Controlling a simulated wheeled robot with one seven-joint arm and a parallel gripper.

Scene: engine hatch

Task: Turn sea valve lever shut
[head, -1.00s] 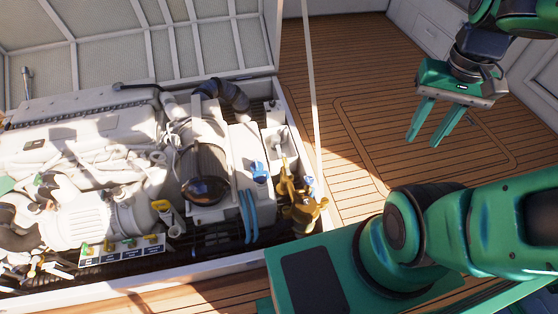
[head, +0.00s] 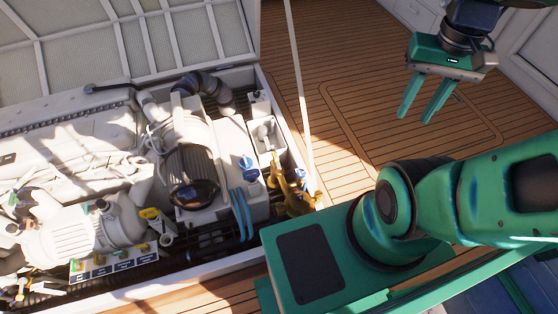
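A brass valve fitting (head: 289,190) stands in the right front corner of the engine hatch, with a blue part (head: 318,195) at its right side. I take it as the sea valve; which part is its lever is too small to tell. My gripper (head: 419,116) hangs over the wooden deck at the upper right, well to the right of and apart from the brass fitting. Its two green fingers are spread and empty, pointing down.
The white engine (head: 75,230) fills the hatch to the left. A blue cap (head: 250,170) and blue hoses (head: 240,212) lie left of the brass fitting. A thin upright strut (head: 297,85) stands at the hatch's right edge. The deck (head: 350,100) beyond is clear.

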